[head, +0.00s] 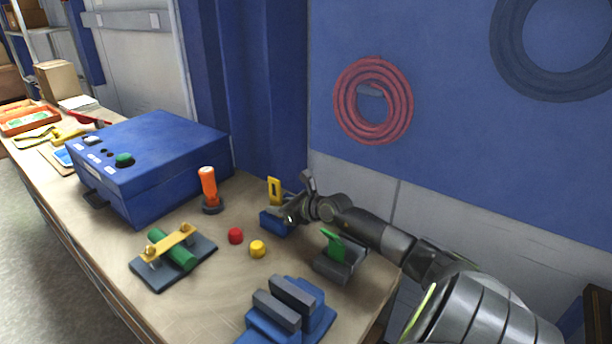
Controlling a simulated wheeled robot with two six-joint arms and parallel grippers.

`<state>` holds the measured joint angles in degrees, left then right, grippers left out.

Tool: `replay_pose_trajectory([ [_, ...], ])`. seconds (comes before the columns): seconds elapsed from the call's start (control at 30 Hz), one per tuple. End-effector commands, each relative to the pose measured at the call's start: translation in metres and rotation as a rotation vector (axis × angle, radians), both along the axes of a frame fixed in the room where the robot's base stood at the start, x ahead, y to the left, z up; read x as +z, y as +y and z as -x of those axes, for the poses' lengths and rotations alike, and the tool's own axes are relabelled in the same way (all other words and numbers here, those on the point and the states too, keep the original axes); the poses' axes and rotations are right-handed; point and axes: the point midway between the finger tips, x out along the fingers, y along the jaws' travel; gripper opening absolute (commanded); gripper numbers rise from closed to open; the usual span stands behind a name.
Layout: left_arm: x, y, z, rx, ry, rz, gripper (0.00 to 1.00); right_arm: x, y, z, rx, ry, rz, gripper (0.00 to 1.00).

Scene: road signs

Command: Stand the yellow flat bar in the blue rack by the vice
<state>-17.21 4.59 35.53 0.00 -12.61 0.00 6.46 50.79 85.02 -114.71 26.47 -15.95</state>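The yellow flat bar (274,189) stands upright, with a dark slot in its face. Its lower end meets the small blue rack (272,224), and it appears to stand in it; the exact seating is too small to tell. My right gripper (297,199) is just right of the bar and rack, with its fingers spread apart and nothing visible between them. It partly covers the rack's right side. The blue vice (262,328) with grey jaws is at the front of the bench. My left gripper is not in view.
A grey holder with a green piece (333,246) stands below my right forearm. Red (236,236) and yellow (257,249) caps, an orange-handled tool (209,187), a clamp fixture with a green cylinder (172,252) and a blue box (150,160) occupy the bench (200,309).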

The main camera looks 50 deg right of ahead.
Motion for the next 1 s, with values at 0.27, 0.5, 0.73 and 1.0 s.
replay_pose_trajectory([
  [0.27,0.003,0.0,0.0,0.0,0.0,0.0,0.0,0.019,-0.003,0.046,0.005,0.006,0.006,0.32],
  [0.5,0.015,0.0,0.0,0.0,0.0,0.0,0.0,0.035,-0.007,0.082,0.002,0.007,0.004,0.32],
  [0.73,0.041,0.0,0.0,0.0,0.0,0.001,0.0,0.052,-0.009,0.114,0.001,0.007,0.001,0.32],
  [1.0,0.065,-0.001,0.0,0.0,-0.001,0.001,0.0,0.061,-0.011,0.139,0.001,0.004,-0.002,0.32],
])
